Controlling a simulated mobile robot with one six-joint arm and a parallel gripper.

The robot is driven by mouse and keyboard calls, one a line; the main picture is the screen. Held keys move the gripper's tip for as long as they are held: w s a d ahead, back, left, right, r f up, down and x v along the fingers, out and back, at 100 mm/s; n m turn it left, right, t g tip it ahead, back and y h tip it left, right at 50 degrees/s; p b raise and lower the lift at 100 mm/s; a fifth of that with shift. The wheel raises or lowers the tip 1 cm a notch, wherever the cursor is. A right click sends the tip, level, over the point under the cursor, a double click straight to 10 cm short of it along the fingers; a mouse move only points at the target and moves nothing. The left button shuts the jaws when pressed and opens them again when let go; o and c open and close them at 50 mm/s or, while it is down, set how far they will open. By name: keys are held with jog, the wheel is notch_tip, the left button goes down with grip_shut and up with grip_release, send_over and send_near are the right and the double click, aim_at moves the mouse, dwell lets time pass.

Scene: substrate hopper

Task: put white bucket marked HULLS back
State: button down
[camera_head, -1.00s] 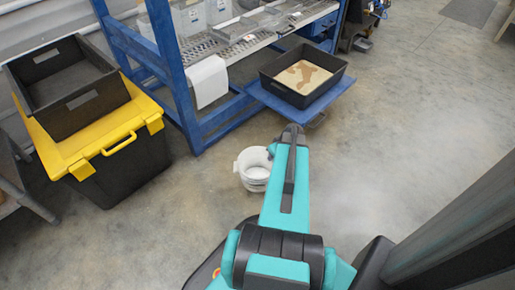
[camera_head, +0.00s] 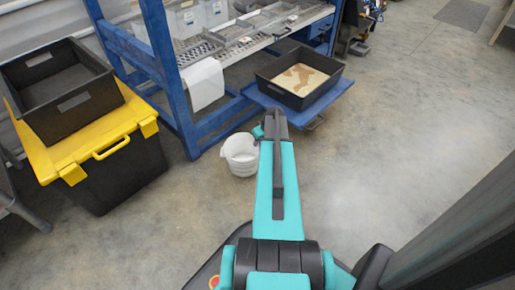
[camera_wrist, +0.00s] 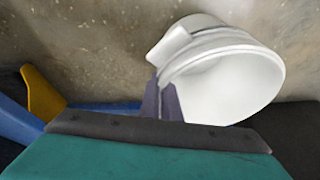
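The white bucket (camera_head: 240,156) shows in the head view beside the end of my arm, in front of the blue rack. It looks roughly upright, with its open top up. No HULLS marking can be read. In the wrist view the bucket (camera_wrist: 222,75) fills the upper right, its rim at the dark fingers of my gripper (camera_wrist: 165,100). The fingers appear closed on the rim, partly hidden behind the wrist edge. In the head view my gripper (camera_head: 260,131) is mostly hidden by my arm.
A blue rack (camera_head: 180,95) holds bins and trays on a mesh shelf. A black tray (camera_head: 268,88) of tan material sits on a low blue platform (camera_head: 335,95). A black crate (camera_head: 85,115) rests on a yellow-lidded black box (camera_head: 135,175) at left. Floor at right is clear.

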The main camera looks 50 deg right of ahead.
jog(key=shift+f, duration=0.15)
jog(key=shift+f+b, duration=1.05)
jog(key=shift+f, duration=0.65)
jog(key=c, duration=2)
grip_release()
jog(key=p+v, duration=0.5)
jog(key=v, duration=0.7)
jog(key=shift+w, duration=0.1)
